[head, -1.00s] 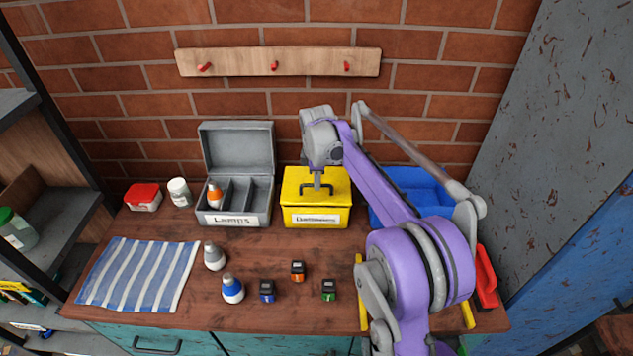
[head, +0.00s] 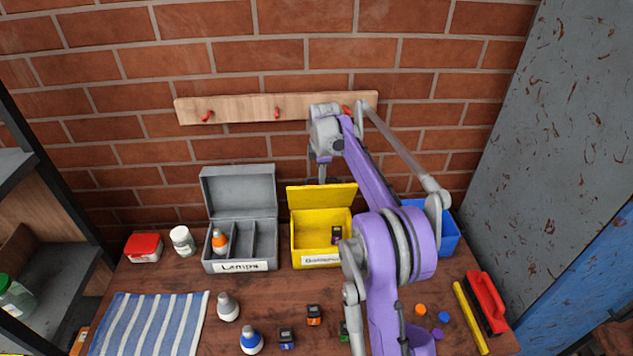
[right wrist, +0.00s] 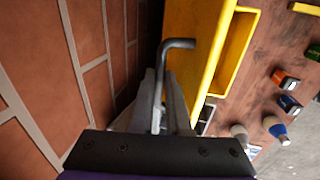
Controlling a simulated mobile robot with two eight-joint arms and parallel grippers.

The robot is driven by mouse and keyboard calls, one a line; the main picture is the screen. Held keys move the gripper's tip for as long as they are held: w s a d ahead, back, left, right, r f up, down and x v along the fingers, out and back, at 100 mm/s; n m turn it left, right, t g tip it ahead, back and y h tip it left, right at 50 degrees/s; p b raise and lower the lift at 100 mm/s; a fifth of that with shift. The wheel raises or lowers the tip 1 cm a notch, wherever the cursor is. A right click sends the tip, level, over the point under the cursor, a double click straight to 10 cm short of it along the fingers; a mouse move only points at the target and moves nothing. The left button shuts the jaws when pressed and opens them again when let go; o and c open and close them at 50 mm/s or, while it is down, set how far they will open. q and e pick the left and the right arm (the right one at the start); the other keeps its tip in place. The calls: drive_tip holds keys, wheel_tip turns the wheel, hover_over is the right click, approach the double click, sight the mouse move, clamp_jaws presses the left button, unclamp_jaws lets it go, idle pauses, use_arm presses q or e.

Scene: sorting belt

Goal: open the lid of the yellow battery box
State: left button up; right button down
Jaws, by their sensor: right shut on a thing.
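The yellow battery box (head: 315,243) stands against the brick wall with its yellow lid (head: 320,197) raised and tilted up at the back. A small dark battery (head: 336,235) shows inside. My right gripper (head: 322,175) is behind the top of the lid, shut on its grey bar handle. In the right wrist view, the fingers (right wrist: 165,95) close around the handle (right wrist: 178,44), with the lid (right wrist: 190,30) just to the right and the box's opening (right wrist: 233,50) beyond. My left gripper is not in view.
The open grey lamp box (head: 238,267) stands left of it, a blue bin (head: 448,232) right. Bulbs and small batteries (head: 314,315) lie in front, near a striped cloth (head: 148,325). A wooden peg rail (head: 240,107) is on the wall above, close to my right wrist.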

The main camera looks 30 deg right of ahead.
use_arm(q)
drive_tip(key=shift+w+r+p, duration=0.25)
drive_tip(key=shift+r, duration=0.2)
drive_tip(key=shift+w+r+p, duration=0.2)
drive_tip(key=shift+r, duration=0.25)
use_arm(e)
drive_tip(key=w+d+f, duration=0.1)
drive_tip(key=w+d, duration=0.3)
drive_tip(key=w, duration=0.4)
drive_tip(key=shift+f, duration=0.25)
drive_tip(key=shift+w+d, duration=0.2)
drive_tip(key=c, duration=1.1)
unclamp_jaws()
drive_tip(key=shift+w, duration=0.1)
drive_tip(key=shift+o, duration=1.1)
drive_tip(key=shift+w+f, duration=0.15)
drive_tip(key=shift+f, duration=0.1)
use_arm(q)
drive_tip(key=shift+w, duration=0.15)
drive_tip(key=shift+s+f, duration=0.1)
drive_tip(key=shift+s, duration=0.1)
use_arm(e)
drive_tip(key=shift+s+f, duration=0.1)
drive_tip(key=shift+s, duration=0.15)
drive_tip(key=shift+s+a, duration=0.1)
